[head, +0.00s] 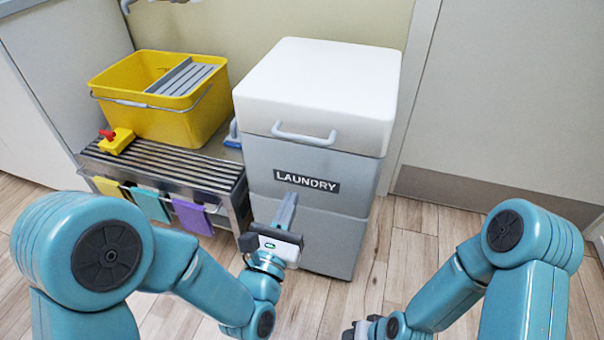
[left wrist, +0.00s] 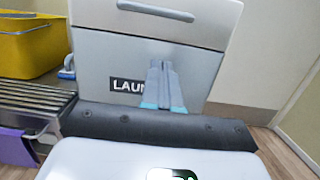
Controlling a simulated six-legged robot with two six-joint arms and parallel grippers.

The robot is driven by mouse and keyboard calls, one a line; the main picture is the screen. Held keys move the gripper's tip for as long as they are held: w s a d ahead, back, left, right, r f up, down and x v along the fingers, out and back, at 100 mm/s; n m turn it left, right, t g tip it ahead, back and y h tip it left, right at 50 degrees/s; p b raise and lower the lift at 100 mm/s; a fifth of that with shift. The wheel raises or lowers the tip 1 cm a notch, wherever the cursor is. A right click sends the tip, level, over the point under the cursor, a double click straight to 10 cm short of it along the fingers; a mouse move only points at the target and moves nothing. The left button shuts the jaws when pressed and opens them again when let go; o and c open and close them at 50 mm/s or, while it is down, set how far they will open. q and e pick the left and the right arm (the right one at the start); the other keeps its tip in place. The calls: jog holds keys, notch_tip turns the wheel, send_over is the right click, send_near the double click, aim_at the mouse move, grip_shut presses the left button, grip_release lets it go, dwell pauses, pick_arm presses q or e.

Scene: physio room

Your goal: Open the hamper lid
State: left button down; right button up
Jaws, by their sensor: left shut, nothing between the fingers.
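The laundry hamper (head: 315,240) is a grey box with a dark LAUNDRY label. Its white lid (head: 320,85) is down, with a grey bar handle (head: 303,137) on the front edge. The handle also shows at the top of the left wrist view (left wrist: 155,11). My left gripper (head: 287,201) is shut and empty, in front of the hamper and below the label and handle. Its closed fingers show in the left wrist view (left wrist: 163,75), pointing toward the hamper front. My right gripper (head: 360,331) is only partly in view at the bottom edge, and its fingers cannot be made out.
A yellow mop bucket (head: 150,118) with a grey wringer stands on a slatted metal bench (head: 165,165) left of the hamper. A small yellow and red item (head: 116,140) sits there, and coloured cloths (head: 150,204) hang in front. Wooden floor is clear to the right.

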pick_arm(q)
jog(key=w+d+r+b, duration=0.1)
jog(key=w+r, duration=0.3)
jog(key=w, duration=0.4)
jog(key=shift+d+r, duration=0.4)
jog(key=shift+d, duration=0.45)
jog(key=shift+w, duration=0.1)
